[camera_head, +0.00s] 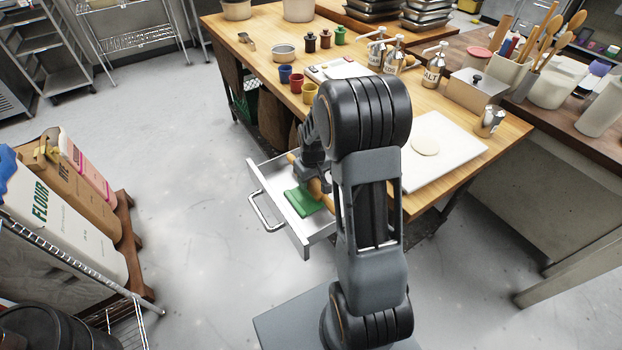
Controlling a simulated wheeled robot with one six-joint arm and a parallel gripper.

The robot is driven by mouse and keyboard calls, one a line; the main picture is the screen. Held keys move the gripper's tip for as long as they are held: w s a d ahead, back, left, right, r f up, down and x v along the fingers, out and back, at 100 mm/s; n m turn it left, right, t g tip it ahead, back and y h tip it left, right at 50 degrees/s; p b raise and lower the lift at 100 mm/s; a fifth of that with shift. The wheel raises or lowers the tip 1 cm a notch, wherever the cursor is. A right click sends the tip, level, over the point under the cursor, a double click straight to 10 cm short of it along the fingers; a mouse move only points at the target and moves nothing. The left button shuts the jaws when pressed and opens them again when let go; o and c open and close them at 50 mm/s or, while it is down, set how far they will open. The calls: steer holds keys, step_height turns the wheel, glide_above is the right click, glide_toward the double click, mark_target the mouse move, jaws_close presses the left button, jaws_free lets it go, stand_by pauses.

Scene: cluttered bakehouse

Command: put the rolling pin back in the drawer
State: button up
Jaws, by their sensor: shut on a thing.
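The drawer (278,220) under the wooden table is pulled open, with its handle (264,213) toward the left. A green item (303,201), perhaps a folded cloth, lies inside it. The wooden rolling pin (319,191) shows in part over the drawer, slanting beside the green item. My gripper (311,172) points down over the drawer and is shut on the rolling pin. My arm hides part of the pin and the drawer's right side. I cannot tell whether the pin touches the drawer's floor.
The wooden table (262,60) holds small colored pots, shaker bottles and a white board (443,150) with a dough disc (425,145). Flour bags (62,225) stand on a rack at the left. The grey floor (185,150) left of the drawer is clear.

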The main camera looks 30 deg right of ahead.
steer(key=shift+f, duration=0.1)
steer(key=shift+f+b, duration=0.35)
steer(key=shift+b, duration=0.05)
steer(key=shift+f, duration=0.15)
steer(key=o, duration=1.3)
